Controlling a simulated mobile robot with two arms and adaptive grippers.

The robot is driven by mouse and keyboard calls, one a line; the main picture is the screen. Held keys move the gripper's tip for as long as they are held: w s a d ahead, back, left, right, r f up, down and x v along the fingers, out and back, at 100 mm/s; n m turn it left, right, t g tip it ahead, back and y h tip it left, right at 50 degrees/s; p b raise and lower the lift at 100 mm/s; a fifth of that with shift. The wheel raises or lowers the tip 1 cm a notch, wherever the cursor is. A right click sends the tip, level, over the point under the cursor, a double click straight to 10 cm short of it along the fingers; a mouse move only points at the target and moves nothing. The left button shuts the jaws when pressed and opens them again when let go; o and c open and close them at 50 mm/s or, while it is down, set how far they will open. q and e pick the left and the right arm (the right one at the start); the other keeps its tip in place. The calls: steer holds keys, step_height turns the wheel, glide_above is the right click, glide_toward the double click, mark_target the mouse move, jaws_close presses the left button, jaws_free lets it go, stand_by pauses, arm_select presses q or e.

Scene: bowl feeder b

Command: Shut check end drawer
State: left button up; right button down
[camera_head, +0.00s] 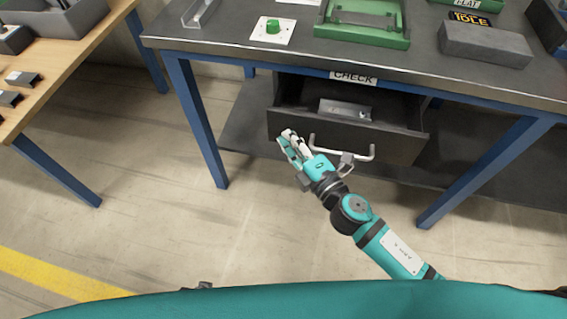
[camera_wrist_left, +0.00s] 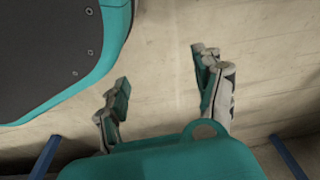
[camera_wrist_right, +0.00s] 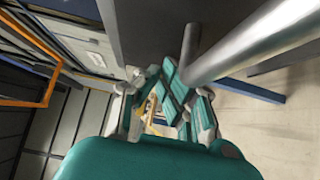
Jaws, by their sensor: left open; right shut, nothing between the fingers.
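The check end drawer (camera_head: 395,142) is pulled open under the table, below the CHECK label (camera_head: 353,78). A grey metal part (camera_head: 344,111) lies inside it. The drawer has a pale bar handle (camera_head: 358,154) on its dark front. My right gripper (camera_head: 288,137) is shut and empty, at the left part of the drawer front near the handle's left end. In the right wrist view its closed fingers (camera_wrist_right: 178,95) are close to the silver handle bar (camera_wrist_right: 235,48); whether they touch cannot be told. My left gripper (camera_wrist_left: 165,78) is open and empty above the floor.
The dark table (camera_head: 250,42) with blue legs stands above the drawer. On it are a green tray (camera_head: 362,42), a green knob on a white plate (camera_head: 274,27) and a grey block (camera_head: 485,45). A wooden table (camera_head: 70,60) stands at left. The floor before the drawer is clear.

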mark_target(301, 101)
steer(key=w+d, duration=0.1)
steer(key=w, duration=0.2)
steer(key=w+d, duration=0.1)
steer(key=w, duration=0.3)
steer(key=w+d, duration=0.1)
steer(key=w, duration=0.2)
steer(key=shift+w, duration=0.2)
steer(key=shift+w+d, duration=0.25)
steer(key=shift+w, duration=0.5)
arm_select(q)
steer(key=shift+s+f, duration=0.25)
arm_select(e)
steer(key=shift+w+r, duration=0.1)
arm_select(q)
steer(key=shift+w+r, duration=0.1)
arm_select(e)
steer(key=shift+d+r, duration=0.1)
arm_select(q)
steer(key=shift+a, duration=0.1)
